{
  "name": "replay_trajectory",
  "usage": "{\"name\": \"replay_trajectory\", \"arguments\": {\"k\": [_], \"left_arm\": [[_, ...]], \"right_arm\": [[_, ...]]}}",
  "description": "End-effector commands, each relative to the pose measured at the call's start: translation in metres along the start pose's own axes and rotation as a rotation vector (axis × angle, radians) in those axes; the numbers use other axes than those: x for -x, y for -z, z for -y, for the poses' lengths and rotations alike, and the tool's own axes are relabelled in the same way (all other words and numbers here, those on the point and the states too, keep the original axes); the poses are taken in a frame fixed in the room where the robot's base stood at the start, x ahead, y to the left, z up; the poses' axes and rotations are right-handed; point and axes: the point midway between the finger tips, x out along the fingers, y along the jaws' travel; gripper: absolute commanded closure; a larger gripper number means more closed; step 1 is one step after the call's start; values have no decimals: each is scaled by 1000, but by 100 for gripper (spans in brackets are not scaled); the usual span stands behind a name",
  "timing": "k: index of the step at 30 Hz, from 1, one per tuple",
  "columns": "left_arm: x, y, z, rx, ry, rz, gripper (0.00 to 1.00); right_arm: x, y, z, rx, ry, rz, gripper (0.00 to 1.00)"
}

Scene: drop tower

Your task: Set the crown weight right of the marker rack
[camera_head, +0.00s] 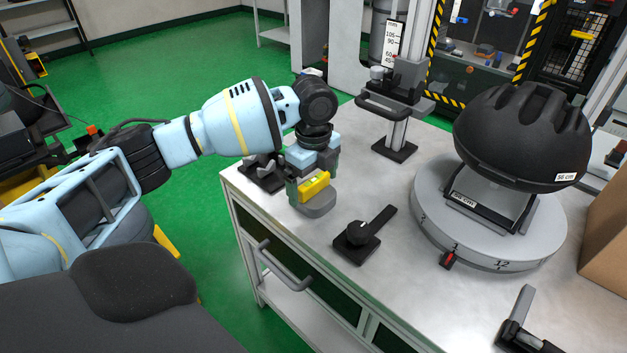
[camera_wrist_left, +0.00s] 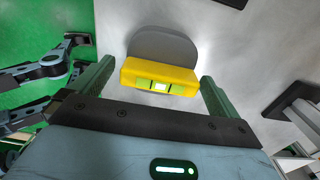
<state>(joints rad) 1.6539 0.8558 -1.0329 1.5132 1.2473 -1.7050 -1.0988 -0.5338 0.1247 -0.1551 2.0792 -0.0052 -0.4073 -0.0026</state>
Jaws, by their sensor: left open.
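A yellow block with a green spirit vial, set on a rounded grey body (camera_head: 318,204), stands near the table's left edge; I take it to be the crown weight. It also shows in the left wrist view (camera_wrist_left: 160,77). My left gripper (camera_head: 312,180) is open above the table, its fingers on either side of the yellow block; in the left wrist view (camera_wrist_left: 155,85) small gaps seem to show. No thing in view is clearly the marker rack; a black fixture (camera_head: 262,174), partly hidden behind my gripper, could be it. My right gripper is not in view.
A black lever block (camera_head: 357,251) lies to the right of the grey body. Behind it stands a post with a black handle (camera_head: 395,110). A black helmet (camera_head: 525,130) rests on a round numbered turntable (camera_head: 435,225). A black clamp (camera_head: 520,325) and cardboard box (camera_head: 607,235) are at right.

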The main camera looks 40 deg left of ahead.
Motion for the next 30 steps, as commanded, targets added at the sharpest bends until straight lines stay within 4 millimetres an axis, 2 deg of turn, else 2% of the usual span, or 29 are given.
{"name": "replay_trajectory", "arguments": {"k": [5,10,18,24,30], "left_arm": [[24,0,1,0,6,-1,0],[59,1,1,0,7,-2,0],[103,1,1,0,3,-2,0],[117,0,1,1,1,-2,0],[118,0,0,1,0,-1,0]], "right_arm": [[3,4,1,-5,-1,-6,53],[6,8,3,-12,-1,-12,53],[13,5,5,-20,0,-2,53],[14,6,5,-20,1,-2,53],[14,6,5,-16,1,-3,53]]}}
